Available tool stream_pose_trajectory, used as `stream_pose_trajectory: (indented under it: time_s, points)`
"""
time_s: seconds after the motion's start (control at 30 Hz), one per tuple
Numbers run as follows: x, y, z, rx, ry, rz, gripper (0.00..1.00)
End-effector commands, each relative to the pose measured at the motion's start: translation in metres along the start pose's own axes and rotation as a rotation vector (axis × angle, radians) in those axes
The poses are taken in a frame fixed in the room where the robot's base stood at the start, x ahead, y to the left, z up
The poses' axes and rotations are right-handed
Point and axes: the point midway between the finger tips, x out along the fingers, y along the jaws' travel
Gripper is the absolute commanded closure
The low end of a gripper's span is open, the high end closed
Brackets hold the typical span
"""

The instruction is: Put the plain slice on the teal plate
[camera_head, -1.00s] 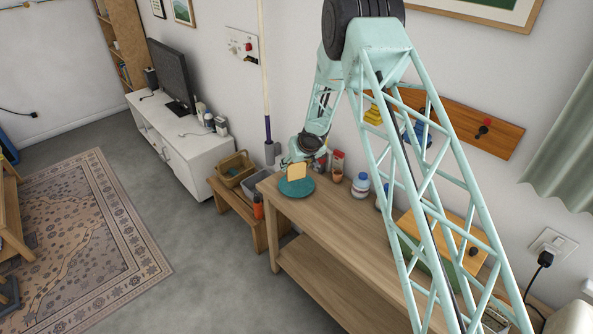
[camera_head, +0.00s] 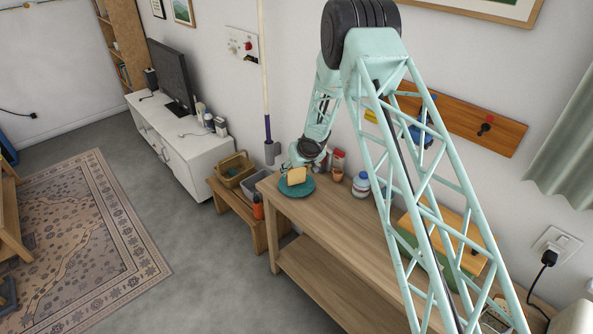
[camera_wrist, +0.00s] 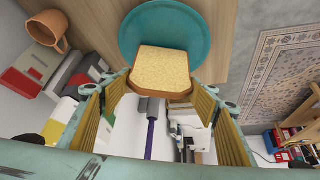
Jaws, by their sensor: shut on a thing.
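The plain slice (camera_head: 296,176), pale yellow with a brown crust, is over the teal plate (camera_head: 288,190) at the far end of the wooden table. In the wrist view the slice (camera_wrist: 162,66) covers the near part of the teal plate (camera_wrist: 150,15). My gripper (camera_wrist: 161,84) is shut on the slice, one finger at each side edge. In the head view my gripper (camera_head: 296,166) is small and partly hidden by the wrist. I cannot tell whether the slice touches the plate.
A terracotta pot (camera_wrist: 48,28) stands near the plate. A low bench with baskets (camera_head: 235,170) is left of the table. The table's middle (camera_head: 325,205) is clear.

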Motion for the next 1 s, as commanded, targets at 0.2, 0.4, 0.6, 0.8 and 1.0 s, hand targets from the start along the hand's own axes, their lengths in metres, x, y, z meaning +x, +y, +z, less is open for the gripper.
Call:
stream_pose_trajectory:
  time_s: [0.2,0.4,0.6,0.8,1.0]
  points:
    - [0.004,0.000,0.002,0.001,0.000,0.000,0.54]
    - [0.003,0.000,0.002,0.000,0.000,0.000,0.31]
    - [0.003,0.000,0.002,0.000,0.000,0.000,0.31]
    - [0.001,0.000,0.001,0.000,0.000,0.000,0.31]
    - [-0.007,0.000,-0.001,0.000,0.000,0.000,0.31]
